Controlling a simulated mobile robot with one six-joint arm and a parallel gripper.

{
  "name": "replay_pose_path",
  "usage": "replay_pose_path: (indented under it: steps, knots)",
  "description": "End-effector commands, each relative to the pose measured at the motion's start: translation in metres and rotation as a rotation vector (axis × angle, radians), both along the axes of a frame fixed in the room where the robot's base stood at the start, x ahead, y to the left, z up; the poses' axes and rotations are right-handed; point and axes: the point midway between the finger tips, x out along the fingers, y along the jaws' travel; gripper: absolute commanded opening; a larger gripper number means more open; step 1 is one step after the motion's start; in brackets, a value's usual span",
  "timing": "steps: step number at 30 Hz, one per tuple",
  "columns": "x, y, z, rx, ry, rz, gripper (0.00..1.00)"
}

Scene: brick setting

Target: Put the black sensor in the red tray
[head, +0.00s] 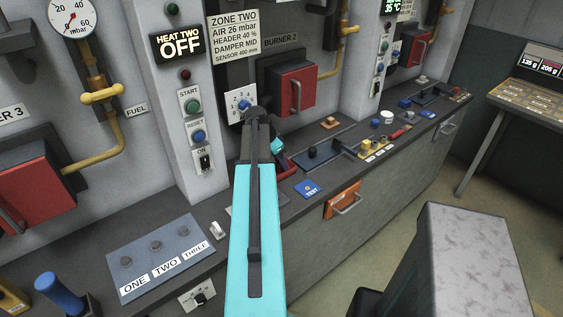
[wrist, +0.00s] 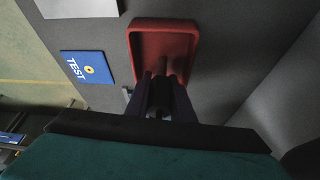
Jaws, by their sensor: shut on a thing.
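The red tray (wrist: 164,42) lies on the dark counter in the wrist view; its visible floor is bare. It also shows as a red sliver (head: 286,169) to the right of my arm in the head view. My gripper (wrist: 162,76) points down over the near end of the tray, shut on a dark thing between its fingers, the black sensor (wrist: 160,97). The fingers hide much of the sensor, and its height above the tray is hard to tell. In the head view my arm hides the gripper and sensor.
A blue TEST plate (head: 308,189) lies beside the tray; it also shows in the wrist view (wrist: 88,67). A panel marked ONE, TWO, THREE (head: 160,256) is to the left. Several small items stand farther right along the counter. The wall with burner 2 (head: 290,88) rises behind.

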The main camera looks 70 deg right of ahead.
Motion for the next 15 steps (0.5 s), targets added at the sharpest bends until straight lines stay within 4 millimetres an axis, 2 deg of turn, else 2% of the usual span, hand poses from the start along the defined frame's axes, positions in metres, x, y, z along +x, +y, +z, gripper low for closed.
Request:
replay_pose_path:
  steps: [9,10,11,15]
  knots:
    - [0.0001,0.0001,-0.0037,0.0,0.0,0.0,0.0]
    - [0.0001,0.0001,-0.0032,0.0,0.0,0.0,0.25]
    - [0.0001,0.0001,-0.0029,0.0,0.0,0.0,0.29]
    - [0.0001,0.0001,-0.0028,0.0,0.0,0.0,0.29]
